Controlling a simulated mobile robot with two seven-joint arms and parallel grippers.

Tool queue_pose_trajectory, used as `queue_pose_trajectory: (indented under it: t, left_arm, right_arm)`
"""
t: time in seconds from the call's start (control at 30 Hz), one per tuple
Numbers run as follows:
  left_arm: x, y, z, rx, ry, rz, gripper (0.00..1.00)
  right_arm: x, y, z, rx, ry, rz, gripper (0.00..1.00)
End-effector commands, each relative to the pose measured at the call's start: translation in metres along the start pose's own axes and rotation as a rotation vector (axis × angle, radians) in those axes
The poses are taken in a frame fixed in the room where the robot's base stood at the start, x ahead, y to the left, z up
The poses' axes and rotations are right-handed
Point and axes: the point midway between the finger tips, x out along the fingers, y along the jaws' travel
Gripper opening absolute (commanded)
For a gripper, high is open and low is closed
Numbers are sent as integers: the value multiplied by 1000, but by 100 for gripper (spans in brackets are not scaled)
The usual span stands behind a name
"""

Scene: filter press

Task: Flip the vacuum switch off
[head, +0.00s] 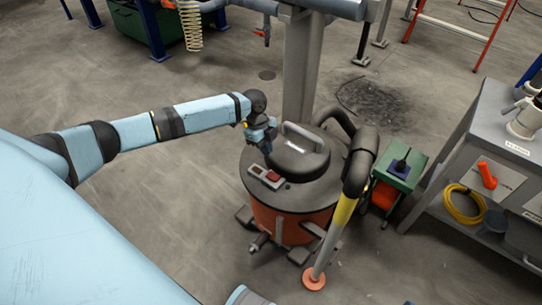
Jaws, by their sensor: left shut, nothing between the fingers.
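The vacuum (285,215) is a round orange drum with a dark grey lid, standing on the floor in the middle of the head view. A light grey switch plate (265,176) with a red part (273,176) sits on the lid's left front. Whether the switch is on or off is too small to tell. My left gripper (266,148) is shut and empty, pointing down just above and behind the switch plate, at the lid's left edge. It appears apart from the switch. My right gripper is not in view.
A black hose with a yellow-banded wand (344,210) stands at the vacuum's right. A green box (400,168) and a grey cart (470,120) with an orange handle and yellow coil are further right. A grey post (300,70) rises behind. The floor at left is clear.

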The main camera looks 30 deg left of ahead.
Motion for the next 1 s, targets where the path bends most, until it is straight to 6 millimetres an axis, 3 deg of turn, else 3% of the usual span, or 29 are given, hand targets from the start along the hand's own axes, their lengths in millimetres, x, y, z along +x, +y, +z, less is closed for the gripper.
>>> queue_pose_trajectory:
  t: [0.03, 0.23, 0.87, 1.0]
  left_arm:
    - [-12, 0, 2, -1, -1, -1, 0]
    - [-31, 0, 7, 0, 0, 0, 0]
    - [-35, 0, 8, 0, 0, 0, 0]
    - [-50, 0, 4, 1, 0, -1, 0]
  right_arm:
    - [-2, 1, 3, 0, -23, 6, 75]
    - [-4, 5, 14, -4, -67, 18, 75]
    - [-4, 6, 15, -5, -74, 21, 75]
    - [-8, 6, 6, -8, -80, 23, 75]
